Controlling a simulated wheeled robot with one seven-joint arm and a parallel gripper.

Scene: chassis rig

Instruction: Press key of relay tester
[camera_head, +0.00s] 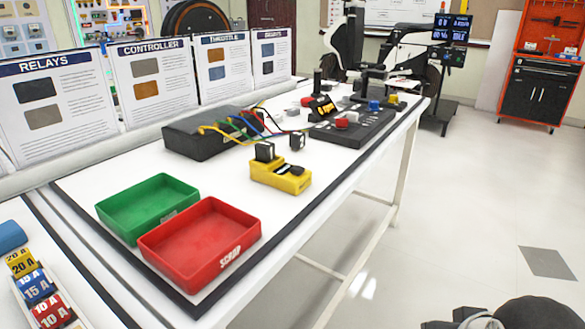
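The relay tester appears to be the small yellow block (281,178) on the white bench, right of the red bin. It has a dark panel on its top. A black cube-shaped relay (264,151) shows at its rear left corner; I cannot tell whether it is seated in the tester or stands behind it. The tester's key is too small to make out clearly. My gripper is not clearly visible; only dark and grey parts of my arm show at the bottom right corner, well away from the tester over the floor side.
A green bin (121,212) and a red bin (242,267) marked SCRAP stand left of the tester. A black box (190,143) with coloured wires lies behind it. Another small black relay (297,141) stands nearby. A dark board (352,134) lies farther back. Bench space right of the tester is clear.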

